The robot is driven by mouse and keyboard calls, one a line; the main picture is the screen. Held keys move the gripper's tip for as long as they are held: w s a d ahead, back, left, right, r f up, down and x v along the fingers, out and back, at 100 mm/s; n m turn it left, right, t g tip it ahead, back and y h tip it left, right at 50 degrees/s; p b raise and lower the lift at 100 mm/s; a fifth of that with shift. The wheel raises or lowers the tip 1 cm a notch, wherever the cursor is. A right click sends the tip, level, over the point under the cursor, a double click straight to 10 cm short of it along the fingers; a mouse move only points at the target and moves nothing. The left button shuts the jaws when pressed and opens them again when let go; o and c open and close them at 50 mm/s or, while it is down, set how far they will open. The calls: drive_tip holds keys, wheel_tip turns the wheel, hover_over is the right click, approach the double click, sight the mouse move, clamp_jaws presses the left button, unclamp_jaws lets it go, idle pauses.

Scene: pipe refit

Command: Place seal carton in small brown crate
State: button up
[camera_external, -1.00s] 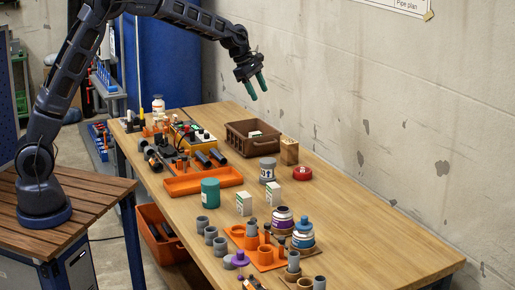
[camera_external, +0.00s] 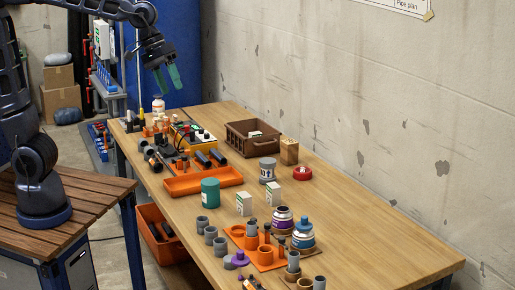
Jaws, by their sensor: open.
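The small brown crate (camera_external: 253,140) stands near the back of the workbench, and a small white item with a green mark (camera_external: 256,134) shows inside it. Two white cartons with green marks stand upright mid-bench, one on the left (camera_external: 243,204) and one on the right (camera_external: 274,193). I cannot tell from their labels which is the seal carton. My gripper (camera_external: 167,78) is open and empty, with green fingers pointing down. It is in the air above the far left part of the bench, left of the crate and away from the cartons.
An orange tray (camera_external: 203,182) and a teal canister (camera_external: 210,192) lie left of the cartons. Purple and blue bottles (camera_external: 303,232), grey cups and an orange fixture (camera_external: 264,256) crowd the front. The bench's right side is clear.

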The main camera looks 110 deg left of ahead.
drive_tip(key=s+d+f+m, duration=0.2)
drive_tip(key=s+d+m, duration=0.4)
drive_tip(key=s, duration=0.4)
drive_tip(key=s+d+f+m, duration=0.3)
drive_tip(key=s+d+m, duration=0.4)
drive_tip(key=s+d, duration=0.2)
drive_tip(key=shift+s+f, duration=0.3)
drive_tip(key=shift+s, duration=0.05)
